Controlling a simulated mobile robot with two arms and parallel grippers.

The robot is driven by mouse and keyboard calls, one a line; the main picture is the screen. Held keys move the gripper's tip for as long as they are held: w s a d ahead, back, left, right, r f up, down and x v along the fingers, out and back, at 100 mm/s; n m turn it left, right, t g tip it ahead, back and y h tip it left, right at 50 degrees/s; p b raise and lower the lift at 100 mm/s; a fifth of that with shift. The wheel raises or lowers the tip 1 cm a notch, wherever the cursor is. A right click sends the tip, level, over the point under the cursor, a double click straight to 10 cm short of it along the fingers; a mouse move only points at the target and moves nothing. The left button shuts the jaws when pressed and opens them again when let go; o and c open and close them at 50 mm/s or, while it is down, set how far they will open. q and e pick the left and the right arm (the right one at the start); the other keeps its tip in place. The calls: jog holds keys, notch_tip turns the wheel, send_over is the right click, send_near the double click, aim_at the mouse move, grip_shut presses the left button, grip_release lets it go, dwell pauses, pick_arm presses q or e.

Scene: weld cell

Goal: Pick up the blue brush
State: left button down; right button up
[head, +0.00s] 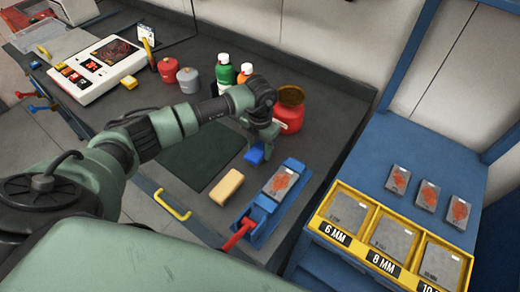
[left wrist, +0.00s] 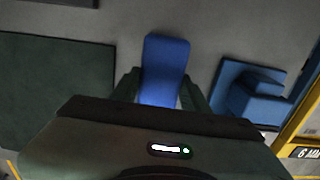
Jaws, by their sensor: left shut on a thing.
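The blue brush (head: 254,156) is at my left gripper (head: 259,146) in the head view, above or on the dark bench top. In the left wrist view the brush (left wrist: 166,68) sits between the two fingers of my left gripper (left wrist: 160,92), which is shut on it. I cannot tell whether the brush touches the bench. Its lower side is hidden. My right gripper is not in view.
A yellow block (head: 227,187) and a blue vise (head: 262,212) holding a metal plate (head: 281,182) are close by. Bottles, a red can (head: 288,117) and a dark green mat (head: 200,155) are also near. Yellow bins (head: 318,226) stand at the right.

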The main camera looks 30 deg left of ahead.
aim_at(260, 148)
pick_arm(q)
jog(key=shift+r, duration=0.15)
notch_tip(260, 148, up, 20)
jog(key=b, duration=0.5)
jog(key=c, duration=1.5)
grip_release()
jog(key=c, duration=0.4)
jog(key=shift+f, duration=0.2)
